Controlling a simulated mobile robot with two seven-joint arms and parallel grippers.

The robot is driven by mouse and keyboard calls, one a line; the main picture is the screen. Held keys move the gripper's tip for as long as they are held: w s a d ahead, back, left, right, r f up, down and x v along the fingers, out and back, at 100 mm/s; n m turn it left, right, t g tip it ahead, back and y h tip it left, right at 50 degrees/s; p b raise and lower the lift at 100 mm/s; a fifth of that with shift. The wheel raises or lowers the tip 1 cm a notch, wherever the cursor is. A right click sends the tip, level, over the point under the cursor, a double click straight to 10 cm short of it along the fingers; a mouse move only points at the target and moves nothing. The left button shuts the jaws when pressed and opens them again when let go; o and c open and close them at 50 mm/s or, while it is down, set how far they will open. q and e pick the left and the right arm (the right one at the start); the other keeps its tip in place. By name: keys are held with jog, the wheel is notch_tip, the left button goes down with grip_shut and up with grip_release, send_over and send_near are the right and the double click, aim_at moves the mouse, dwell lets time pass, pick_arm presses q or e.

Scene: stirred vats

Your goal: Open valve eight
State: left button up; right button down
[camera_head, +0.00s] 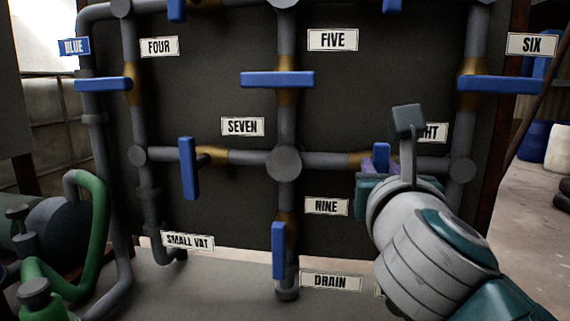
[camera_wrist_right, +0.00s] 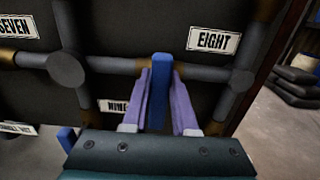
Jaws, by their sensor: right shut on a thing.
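Valve eight's blue handle (camera_head: 381,153) sits on the horizontal pipe, right of the central round joint. In the right wrist view the handle (camera_wrist_right: 160,75) stands upright, crosswise to its pipe. My right gripper (camera_wrist_right: 161,92) has its purple fingers on both sides of the handle and is shut on it. In the head view my right gripper (camera_head: 379,166) and wrist hide much of the handle and part of its label. My left gripper is in neither view.
Valve seven (camera_head: 188,168) stands crosswise to its pipe. Valves four (camera_head: 103,84), five (camera_head: 277,79) and six (camera_head: 500,84) lie across vertical pipes. Valve nine (camera_head: 278,250) lies along its vertical pipe. A green hose (camera_head: 100,220) is at the lower left.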

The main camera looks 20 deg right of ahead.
jog(key=n+p, duration=0.3)
jog(key=shift+w+a+r, duration=0.1)
jog(key=shift+a+r, duration=0.05)
jog(key=shift+a, duration=0.05)
jog(key=n+p, duration=0.1)
jog(key=n, duration=0.1)
jog(key=n+p, duration=0.2)
jog(key=shift+w+a+f+n, duration=0.15)
jog(key=shift+a+f+n, duration=0.05)
jog(key=shift+n, duration=0.2)
jog(key=n+p, duration=0.1)
jog(key=n, duration=0.2)
jog(key=f+n+p, duration=0.1)
jog(key=n, duration=0.2)
jog(key=n+p, duration=0.1)
jog(key=n, duration=0.3)
jog(key=shift+w+a+f+p, duration=0.15)
jog(key=shift+a+f+p, duration=0.05)
jog(key=shift+a+p, duration=0.1)
jog(key=c, duration=0.7)
grip_release()
